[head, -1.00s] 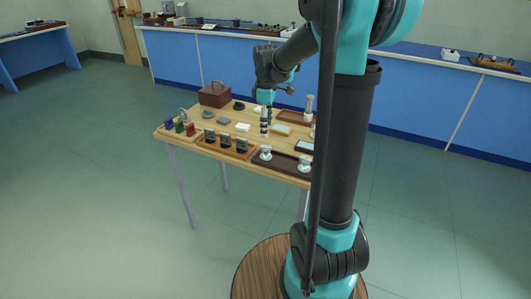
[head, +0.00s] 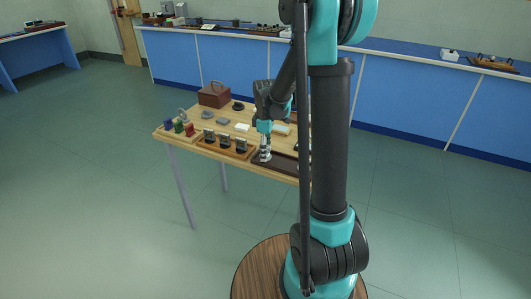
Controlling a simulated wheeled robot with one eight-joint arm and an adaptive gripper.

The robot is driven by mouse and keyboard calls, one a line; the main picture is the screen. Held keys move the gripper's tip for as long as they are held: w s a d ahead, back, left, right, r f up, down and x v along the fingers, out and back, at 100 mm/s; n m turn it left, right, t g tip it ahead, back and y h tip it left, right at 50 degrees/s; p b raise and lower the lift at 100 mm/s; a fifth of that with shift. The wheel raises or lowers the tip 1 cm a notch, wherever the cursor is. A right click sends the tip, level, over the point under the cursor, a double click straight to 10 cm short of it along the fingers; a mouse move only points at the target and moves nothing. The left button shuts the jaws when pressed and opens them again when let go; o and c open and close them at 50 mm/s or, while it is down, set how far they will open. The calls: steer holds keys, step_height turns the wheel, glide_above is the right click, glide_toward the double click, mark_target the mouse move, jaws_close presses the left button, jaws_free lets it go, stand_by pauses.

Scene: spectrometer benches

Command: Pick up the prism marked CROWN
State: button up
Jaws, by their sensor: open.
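A dark tray (head: 280,164) lies at the table's front right. A pale, clear-looking piece on a white base (head: 264,158) stands at its left end; it may be a prism. My gripper (head: 265,149) is open, pointing down right over this piece, with its fingertips around or just above it; I cannot tell which. The tray's right end and whatever stands there are hidden behind my arm. No marking, CROWN or other, is readable at this size.
The wooden table (head: 200,112) also bears a rack with three dark upright pieces (head: 225,142), a tray with blue, green and red pieces (head: 179,127), a brown case (head: 214,94) and small flat items. Blue benches (head: 220,62) line the wall. Floor at left is clear.

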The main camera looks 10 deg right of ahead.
steer(key=c, duration=1.3)
steer(key=shift+r, duration=0.1)
